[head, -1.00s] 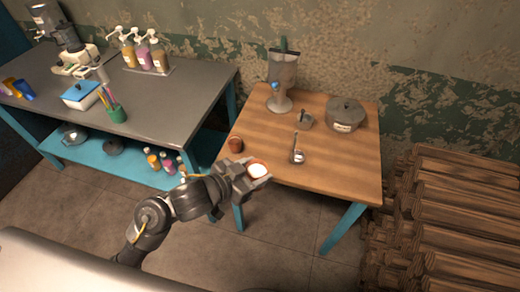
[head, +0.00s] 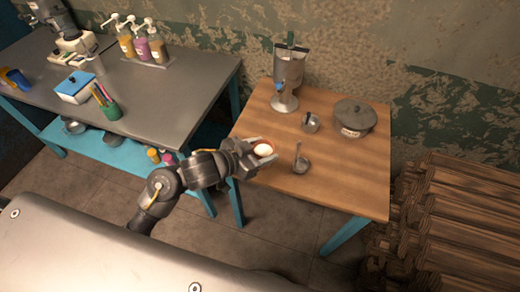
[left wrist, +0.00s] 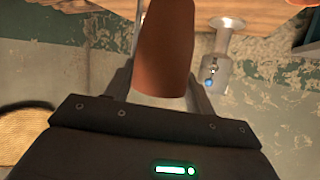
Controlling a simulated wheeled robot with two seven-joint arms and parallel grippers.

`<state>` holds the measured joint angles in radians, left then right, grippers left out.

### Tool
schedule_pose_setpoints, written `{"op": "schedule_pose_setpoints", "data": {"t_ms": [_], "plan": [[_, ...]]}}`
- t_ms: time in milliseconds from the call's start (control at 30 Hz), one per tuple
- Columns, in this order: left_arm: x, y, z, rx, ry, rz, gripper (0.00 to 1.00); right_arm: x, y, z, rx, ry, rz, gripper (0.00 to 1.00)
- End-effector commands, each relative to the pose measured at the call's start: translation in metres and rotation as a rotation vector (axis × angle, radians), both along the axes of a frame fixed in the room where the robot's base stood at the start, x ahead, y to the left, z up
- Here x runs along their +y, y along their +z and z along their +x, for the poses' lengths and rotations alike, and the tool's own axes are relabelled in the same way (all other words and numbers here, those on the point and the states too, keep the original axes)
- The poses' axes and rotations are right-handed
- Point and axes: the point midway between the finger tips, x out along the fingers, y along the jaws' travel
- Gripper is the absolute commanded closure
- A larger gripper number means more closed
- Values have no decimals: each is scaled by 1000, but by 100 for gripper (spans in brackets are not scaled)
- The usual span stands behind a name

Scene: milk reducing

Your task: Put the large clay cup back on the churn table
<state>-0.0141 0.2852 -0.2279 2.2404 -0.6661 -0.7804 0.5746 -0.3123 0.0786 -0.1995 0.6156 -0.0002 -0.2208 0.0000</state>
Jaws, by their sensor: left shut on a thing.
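My left gripper (head: 258,150) is shut on a brown clay cup (head: 272,146) with white contents. It holds the cup over the front left part of the wooden table (head: 350,185). In the left wrist view the cup (left wrist: 165,45) fills the space between the fingers. I cannot tell from the head view whether its base touches the tabletop. The smaller clay cup seen earlier at the table's left edge is hidden in the head view now. My right gripper is not in view.
A grey workbench (head: 160,90) stands left, stacked logs (head: 460,215) right. The table's front right is clear.

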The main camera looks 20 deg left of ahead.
Motion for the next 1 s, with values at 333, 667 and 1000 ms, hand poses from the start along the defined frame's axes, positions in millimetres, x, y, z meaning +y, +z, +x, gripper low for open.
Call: {"op": "schedule_pose_setpoints", "data": {"t_ms": [333, 667, 1000], "plan": [[21, -54, 59, 1, -1, -3, 77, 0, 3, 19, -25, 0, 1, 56], [24, -67, 69, -1, -4, -2, 77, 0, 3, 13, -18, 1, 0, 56], [25, -101, 73, -1, -3, -2, 77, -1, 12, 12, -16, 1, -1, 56]]}}
